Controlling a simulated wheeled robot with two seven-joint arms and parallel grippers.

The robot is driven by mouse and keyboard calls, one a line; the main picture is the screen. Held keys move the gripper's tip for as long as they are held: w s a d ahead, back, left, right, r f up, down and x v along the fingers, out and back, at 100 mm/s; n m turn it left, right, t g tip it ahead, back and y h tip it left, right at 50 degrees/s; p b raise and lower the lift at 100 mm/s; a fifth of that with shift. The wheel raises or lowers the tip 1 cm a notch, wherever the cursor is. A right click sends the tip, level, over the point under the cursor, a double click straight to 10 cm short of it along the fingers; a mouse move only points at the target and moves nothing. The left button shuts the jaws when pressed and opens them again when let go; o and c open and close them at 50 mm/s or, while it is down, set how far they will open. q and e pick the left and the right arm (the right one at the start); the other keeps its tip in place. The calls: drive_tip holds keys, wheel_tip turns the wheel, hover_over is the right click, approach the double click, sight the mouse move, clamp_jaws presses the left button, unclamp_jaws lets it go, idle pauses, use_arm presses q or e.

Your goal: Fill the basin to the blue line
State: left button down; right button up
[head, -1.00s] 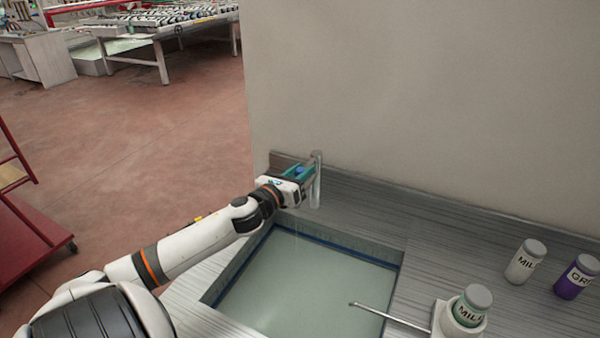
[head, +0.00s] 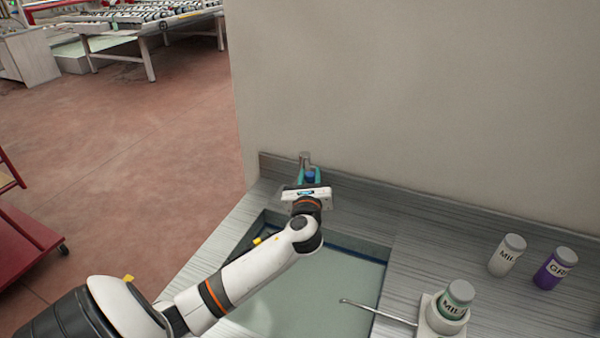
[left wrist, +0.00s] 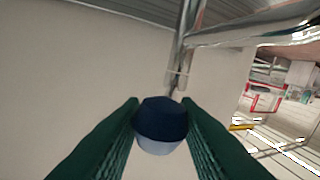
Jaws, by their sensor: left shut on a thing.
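The basin (head: 388,262) is sunk in the grey counter and holds pale greenish water (head: 325,292). A dark blue line (head: 352,252) runs along its back wall, with the water surface close below it; the exact gap is hard to tell. The metal tap (head: 305,159) stands behind the basin and also shows in the left wrist view (left wrist: 188,45). My left gripper (head: 309,176) is shut on the tap's blue knob (left wrist: 162,118), between its green fingers. My arm hides part of the basin and any stream. My right gripper is not in view.
A white holder (head: 428,318) with a labelled green jar (head: 457,299) stands right of the basin, and a metal rod (head: 375,311) reaches over the water. A white jar (head: 507,255) and a purple jar (head: 555,268) stand farther right. A wall rises behind the counter.

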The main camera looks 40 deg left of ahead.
use_arm(q)
drive_tip(key=shift+w+d+n+g+y, duration=0.45)
drive_tip(key=shift+w+n+g+y, duration=0.15)
drive_tip(key=shift+n+g+y, duration=0.25)
drive_tip(key=shift+w+d+n+g+y, duration=0.45)
drive_tip(key=shift+w+n+g+y, duration=0.25)
drive_tip(key=shift+g+y, duration=0.25)
drive_tip(key=shift+s, duration=0.1)
drive_tip(key=c, duration=1.4)
unclamp_jaws()
drive_tip(key=shift+c, duration=0.2)
drive_tip(key=o, duration=0.3)
drive_tip(key=b+v, duration=0.2)
drive_tip(key=v, duration=1)
drive_tip(key=shift+r, duration=0.1)
